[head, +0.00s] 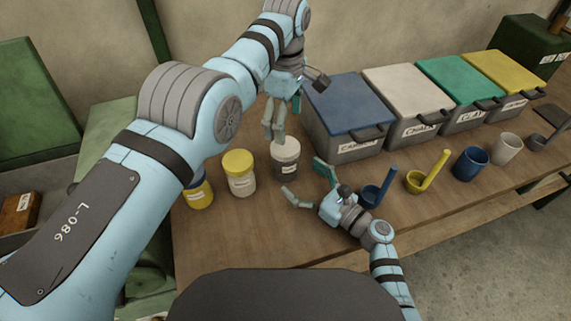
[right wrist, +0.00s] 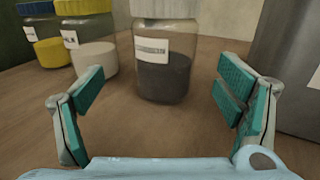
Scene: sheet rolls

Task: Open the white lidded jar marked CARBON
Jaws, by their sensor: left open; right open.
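The white-lidded jar (head: 287,165) stands upright on the wooden bench, with dark contents and a white label too small to read. In the right wrist view the glass jar (right wrist: 166,70) stands ahead, its lid cut by the top edge. My left gripper (head: 274,134) is open, pointing down just above and behind the lid (head: 286,149); whether it touches the lid I cannot tell. My right gripper (head: 305,181) is open, low over the bench on the near side of the jar. Its fingers (right wrist: 162,88) are spread to either side of the jar, apart from it.
Left of the jar stand a yellow-lidded pale jar (head: 241,180) and a blue-lidded yellow jar (head: 199,192). A blue-lidded bin (head: 348,110) stands close right, then more bins. A blue scoop (head: 376,193), a yellow scoop (head: 425,178) and cups line the front.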

